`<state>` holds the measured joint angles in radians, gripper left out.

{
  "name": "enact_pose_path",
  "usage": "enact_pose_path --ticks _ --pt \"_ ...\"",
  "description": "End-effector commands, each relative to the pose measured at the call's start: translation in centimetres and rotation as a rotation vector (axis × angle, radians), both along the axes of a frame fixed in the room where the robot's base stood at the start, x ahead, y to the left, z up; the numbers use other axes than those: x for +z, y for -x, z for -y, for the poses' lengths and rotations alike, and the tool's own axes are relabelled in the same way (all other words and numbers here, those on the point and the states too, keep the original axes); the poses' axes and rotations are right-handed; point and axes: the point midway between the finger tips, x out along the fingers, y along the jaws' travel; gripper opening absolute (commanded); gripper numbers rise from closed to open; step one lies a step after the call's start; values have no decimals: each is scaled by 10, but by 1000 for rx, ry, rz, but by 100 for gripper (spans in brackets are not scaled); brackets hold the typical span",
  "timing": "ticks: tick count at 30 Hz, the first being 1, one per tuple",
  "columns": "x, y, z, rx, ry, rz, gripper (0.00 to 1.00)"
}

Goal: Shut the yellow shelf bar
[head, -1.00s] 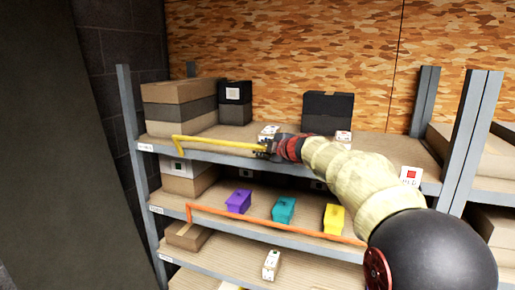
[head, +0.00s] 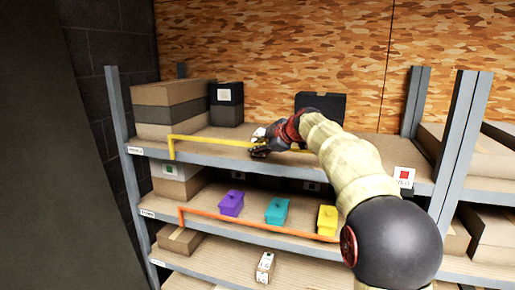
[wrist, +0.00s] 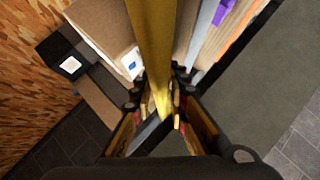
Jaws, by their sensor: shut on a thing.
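The yellow shelf bar (head: 205,142) runs across the front of the upper shelf, from a bent post at the left toward the right. My gripper (head: 262,150) is shut on it partway along. A short yellow piece shows just right of the gripper in the head view, partly hidden by my arm. In the wrist view the yellow bar (wrist: 155,45) comes down from the top edge and passes between the fingers of my gripper (wrist: 162,105). Its right end is not clear behind my arm.
The upper shelf (head: 200,155) holds cardboard boxes (head: 170,95) and dark boxes (head: 226,95). An orange bar (head: 250,225) crosses the shelf below, by purple (head: 231,203), teal (head: 277,211) and yellow (head: 327,220) boxes. A grey post (head: 455,150) stands at the right.

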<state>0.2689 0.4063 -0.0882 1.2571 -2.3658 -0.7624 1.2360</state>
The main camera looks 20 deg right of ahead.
Motion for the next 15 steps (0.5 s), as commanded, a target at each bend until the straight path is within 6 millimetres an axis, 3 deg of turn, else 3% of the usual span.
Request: enact_pose_path --ticks 1,10,11,15 --pt "14 0 -1 -2 -1 19 0" --pt "15 0 -1 -3 -3 21 0" --pt "15 0 -1 -3 -2 21 16" --pt "14 0 -1 -2 -1 19 24"
